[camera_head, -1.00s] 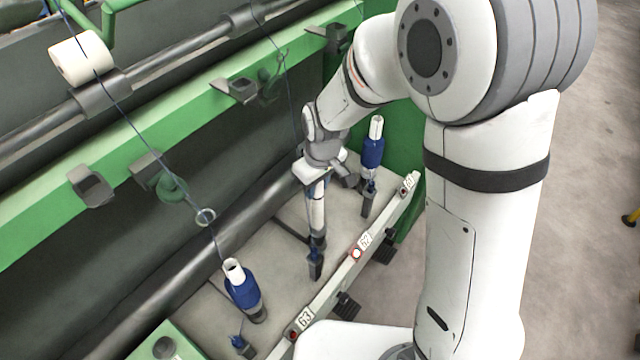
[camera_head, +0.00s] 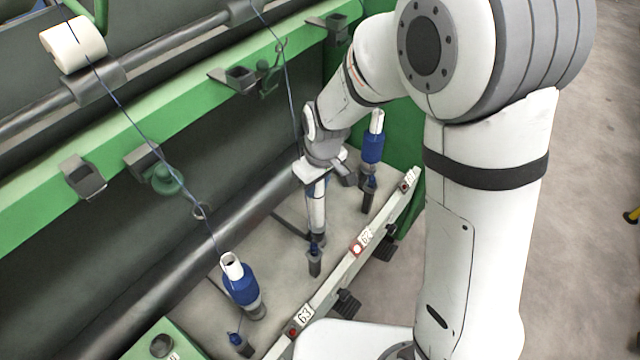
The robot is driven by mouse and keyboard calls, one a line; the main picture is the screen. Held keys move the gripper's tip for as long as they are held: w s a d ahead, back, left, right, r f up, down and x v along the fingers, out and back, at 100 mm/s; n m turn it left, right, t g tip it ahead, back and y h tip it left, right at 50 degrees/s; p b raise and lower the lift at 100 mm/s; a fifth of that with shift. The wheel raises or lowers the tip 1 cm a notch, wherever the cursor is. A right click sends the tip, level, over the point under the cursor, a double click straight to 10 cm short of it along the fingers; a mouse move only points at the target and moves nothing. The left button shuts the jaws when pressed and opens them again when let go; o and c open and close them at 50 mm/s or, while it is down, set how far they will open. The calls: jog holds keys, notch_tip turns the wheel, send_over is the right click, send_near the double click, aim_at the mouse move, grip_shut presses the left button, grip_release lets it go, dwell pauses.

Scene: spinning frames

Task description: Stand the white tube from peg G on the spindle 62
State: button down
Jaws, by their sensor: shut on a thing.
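My gripper (camera_head: 318,182) is shut on the white tube (camera_head: 317,212) near its upper end. The tube is slim, bare and about upright. Its lower end is at the dark base of spindle 62 (camera_head: 318,240), between the two blue-wound spindles. I cannot tell whether the tube is fully seated on the spindle or just above it. The number plate 62 (camera_head: 365,237) with a red-ringed white button is on the rail to the right. No peg marked G can be made out.
Blue-wound tubes stand on spindle 61 (camera_head: 373,148) and spindle 63 (camera_head: 239,284). A pale rail (camera_head: 330,285) runs along the front. A green beam (camera_head: 125,165) with dark brackets is on the left. Blue threads hang down from above, one from a white roll (camera_head: 72,45).

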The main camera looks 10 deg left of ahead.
jog(key=shift+f, duration=0.1)
jog(key=c, duration=1)
grip_release()
jog(key=shift+c, duration=0.2)
jog(key=r, duration=0.7)
jog(key=shift+s+d+r, duration=0.3)
jog(key=shift+d+r, duration=0.05)
jog(key=shift+r, duration=0.05)
jog(key=s+d+r+m, duration=0.2)
jog(key=s+d+m, duration=0.1)
jog(key=d, duration=0.4)
jog(key=s+d+r+m+t, duration=0.1)
jog(key=s+d+r+m, duration=0.2)
jog(key=s+d, duration=0.3)
jog(key=s+d+r+m+h, duration=0.1)
jog(key=s+d+r+m, duration=0.1)
jog(key=d, duration=0.6)
jog(key=shift+s+d+r+m+t, duration=0.2)
jog(key=shift+s+d+m+t, duration=0.1)
jog(key=shift+s+m, duration=0.7)
